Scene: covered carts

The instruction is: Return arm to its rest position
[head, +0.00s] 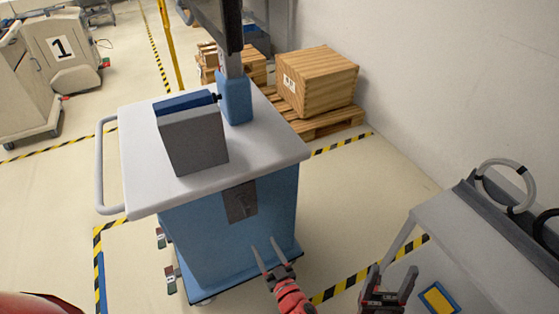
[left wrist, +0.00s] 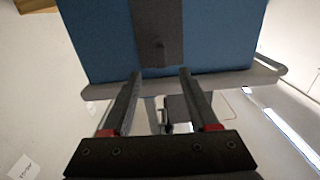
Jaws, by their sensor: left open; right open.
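My left gripper (head: 265,244) is open and empty in the head view, in front of the blue cart body (head: 180,243), below its grey latch panel (head: 240,202). In the left wrist view, my left gripper (left wrist: 160,74) has its fingers apart with nothing held. I cannot tell the exact gap. My right gripper (head: 392,270) is open and empty at the lower right of the head view, left of a grey table.
The cart's white top (head: 265,150) carries a grey box (head: 195,140) with a blue top and a blue post. The grey table (head: 475,245) stands right, with a coiled cable (head: 506,187). A wooden crate (head: 317,82) sits behind. Floor (head: 385,185) between cart and table is open.

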